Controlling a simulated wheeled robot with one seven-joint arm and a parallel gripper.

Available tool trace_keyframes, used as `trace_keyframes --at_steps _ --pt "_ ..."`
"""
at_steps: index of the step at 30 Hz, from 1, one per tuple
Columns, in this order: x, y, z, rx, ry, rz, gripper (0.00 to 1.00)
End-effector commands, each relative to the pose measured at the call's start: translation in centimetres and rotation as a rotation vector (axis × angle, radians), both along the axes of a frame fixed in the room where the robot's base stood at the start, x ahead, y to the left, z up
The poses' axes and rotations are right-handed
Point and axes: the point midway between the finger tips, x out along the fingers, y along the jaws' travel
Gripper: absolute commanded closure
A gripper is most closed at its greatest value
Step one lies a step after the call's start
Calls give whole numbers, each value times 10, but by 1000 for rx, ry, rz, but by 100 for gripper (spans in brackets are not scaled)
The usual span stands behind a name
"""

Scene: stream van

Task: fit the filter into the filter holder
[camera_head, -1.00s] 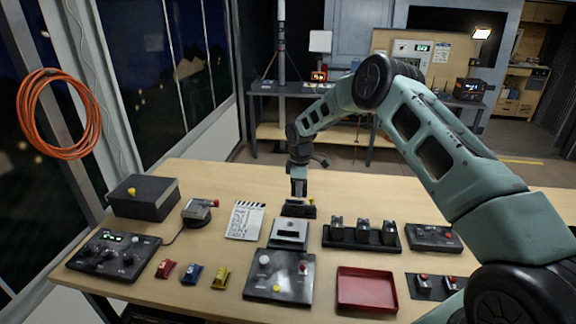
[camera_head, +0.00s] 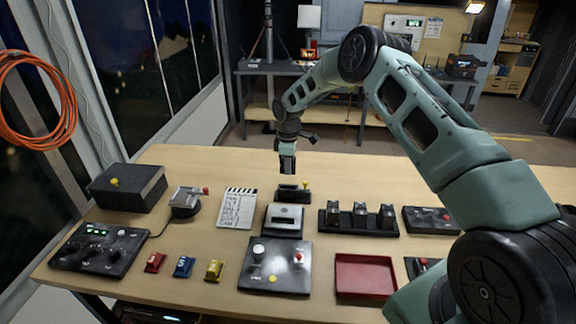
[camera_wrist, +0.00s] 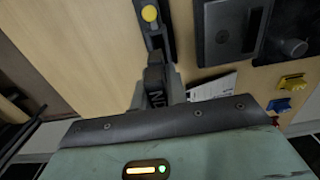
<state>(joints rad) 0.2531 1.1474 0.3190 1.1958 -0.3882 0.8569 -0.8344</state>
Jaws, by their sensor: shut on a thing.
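The filter holder (camera_head: 293,195), a low black slotted block with a yellow knob, stands at the middle of the bench. It also shows at the top of the wrist view (camera_wrist: 162,38), with the knob near its far end. My gripper (camera_head: 287,168) points down just above the holder, with a small gap between them. It is shut on the filter (camera_wrist: 156,88), a dark piece with partly visible pale lettering. In the wrist view the filter's end lies close to the holder's near end; whether they touch cannot be told there. Much of the filter is hidden by the gripper.
A grey slotted device (camera_head: 283,219) stands in front of the holder. A clapperboard (camera_head: 237,207) lies to its left, and a black rack (camera_head: 358,219) with several blocks stands to its right. A red tray (camera_head: 365,275) is near the front. The bench behind the holder is clear.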

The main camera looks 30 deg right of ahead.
Motion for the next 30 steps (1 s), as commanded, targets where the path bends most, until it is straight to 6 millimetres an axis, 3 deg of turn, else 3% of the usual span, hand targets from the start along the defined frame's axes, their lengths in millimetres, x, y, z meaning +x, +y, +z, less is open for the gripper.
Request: trace_keyframes --at_steps 15,30 --pt "0 0 -47 -1 -1 1 100" --pt "0 0 -50 -1 -1 0 100"
